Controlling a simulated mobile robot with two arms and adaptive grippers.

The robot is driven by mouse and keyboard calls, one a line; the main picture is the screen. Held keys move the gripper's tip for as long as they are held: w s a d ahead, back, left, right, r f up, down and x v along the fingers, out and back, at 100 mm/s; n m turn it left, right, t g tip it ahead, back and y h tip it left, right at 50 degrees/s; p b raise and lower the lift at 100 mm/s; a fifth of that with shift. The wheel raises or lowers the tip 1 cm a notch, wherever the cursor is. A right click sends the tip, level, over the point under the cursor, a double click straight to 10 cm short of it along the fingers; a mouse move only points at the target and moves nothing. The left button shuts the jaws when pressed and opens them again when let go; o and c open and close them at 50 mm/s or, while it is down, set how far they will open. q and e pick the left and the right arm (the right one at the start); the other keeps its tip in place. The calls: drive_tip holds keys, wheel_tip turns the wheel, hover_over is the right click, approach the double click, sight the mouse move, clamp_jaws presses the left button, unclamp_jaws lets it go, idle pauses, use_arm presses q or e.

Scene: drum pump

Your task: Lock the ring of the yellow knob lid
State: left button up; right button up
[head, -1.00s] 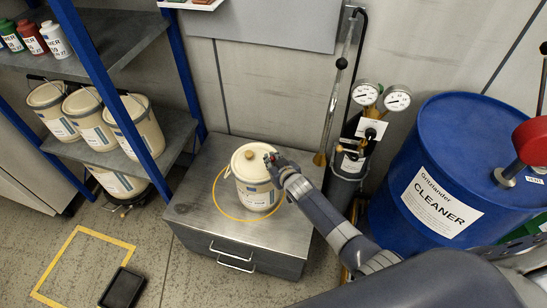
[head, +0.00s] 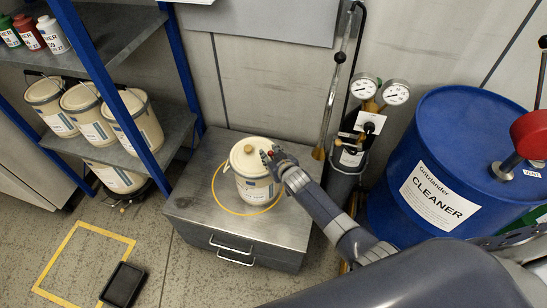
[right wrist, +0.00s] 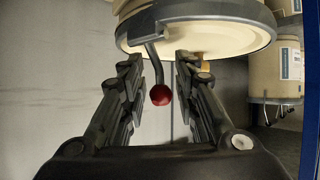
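A cream bucket (head: 257,188) with a cream lid (head: 261,144) stands upright on the metal cabinet, inside a yellow circle. The lid has a small yellowish knob (head: 248,149) on top. In the right wrist view the lid (right wrist: 205,37) fills the upper part, and a ring lever with a red ball end (right wrist: 160,95) hangs from its edge. My right gripper (head: 269,155) is at the lid's right edge. Its fingers (right wrist: 158,85) are apart on both sides of the lever, with gaps visible. My left gripper is not in view.
The cabinet top (head: 195,200) is bare around the bucket. A shelf (head: 185,125) with more buckets stands left. A gas cylinder with gauges (head: 364,88) and a blue cleaner drum (head: 400,160) are on the right. A black tray (head: 123,285) lies on the floor.

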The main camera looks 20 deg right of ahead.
drive_tip(key=v, duration=1.2)
